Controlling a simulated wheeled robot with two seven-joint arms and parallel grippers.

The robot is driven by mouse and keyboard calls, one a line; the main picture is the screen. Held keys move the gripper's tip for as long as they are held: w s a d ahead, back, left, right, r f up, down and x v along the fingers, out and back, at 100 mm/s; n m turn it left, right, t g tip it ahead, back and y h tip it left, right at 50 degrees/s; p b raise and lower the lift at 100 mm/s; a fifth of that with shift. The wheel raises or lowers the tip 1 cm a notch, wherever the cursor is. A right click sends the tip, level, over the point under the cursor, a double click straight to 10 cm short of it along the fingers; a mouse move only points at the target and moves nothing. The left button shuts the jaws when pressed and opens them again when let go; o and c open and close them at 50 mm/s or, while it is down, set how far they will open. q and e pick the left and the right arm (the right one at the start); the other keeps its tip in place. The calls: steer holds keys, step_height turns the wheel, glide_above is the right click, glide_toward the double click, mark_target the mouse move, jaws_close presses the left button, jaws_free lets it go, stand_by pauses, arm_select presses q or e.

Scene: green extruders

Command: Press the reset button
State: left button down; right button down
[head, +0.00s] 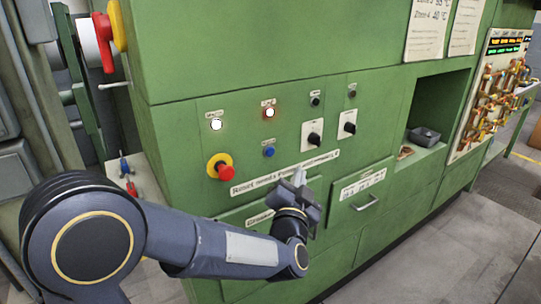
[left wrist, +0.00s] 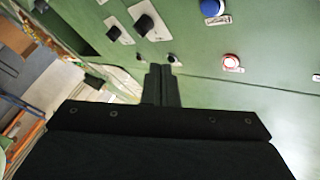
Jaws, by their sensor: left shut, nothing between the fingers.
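The green machine panel (head: 180,145) carries several buttons with small labels I cannot read, so I cannot tell for sure which is the reset button. A blue button (head: 269,151) is in the middle of the panel; it also shows at the top of the left wrist view (left wrist: 212,7). Above it is a lit red-rimmed button (head: 269,113), also in the left wrist view (left wrist: 231,61). A lit white button (head: 216,124) is to the left. My left gripper (head: 299,178) is shut and empty, in front of the panel, below and right of the blue button. My right gripper is not visible.
A red emergency-stop knob on yellow (head: 222,168) sits lower left. Two black rotary switches (head: 314,139) (head: 348,127) are to the right. A drawer with a handle (head: 366,203) is below right. An open recess (head: 436,112) holds a grey tray (head: 424,136).

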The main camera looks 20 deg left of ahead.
mark_target(270, 152)
arm_select(q)
steer(key=shift+w+a+b, duration=0.35)
steer(key=shift+w+a, duration=0.55)
steer(key=shift+a, duration=0.25)
steer(key=shift+w+a+b, duration=0.3)
steer(key=shift+w+a, duration=0.65)
steer(key=shift+a, duration=0.25)
steer(key=shift+w+a+b, duration=0.35)
steer(key=shift+w+a, duration=0.55)
steer(key=shift+a, duration=0.25)
steer(key=shift+w+a, duration=0.25)
steer(key=shift+a, duration=0.1)
steer(key=shift+w+a, duration=0.25)
steer(key=shift+a, duration=0.05)
stand_by(0.5)
steer(key=shift+s+d, duration=0.5)
steer(key=shift+d, duration=0.15)
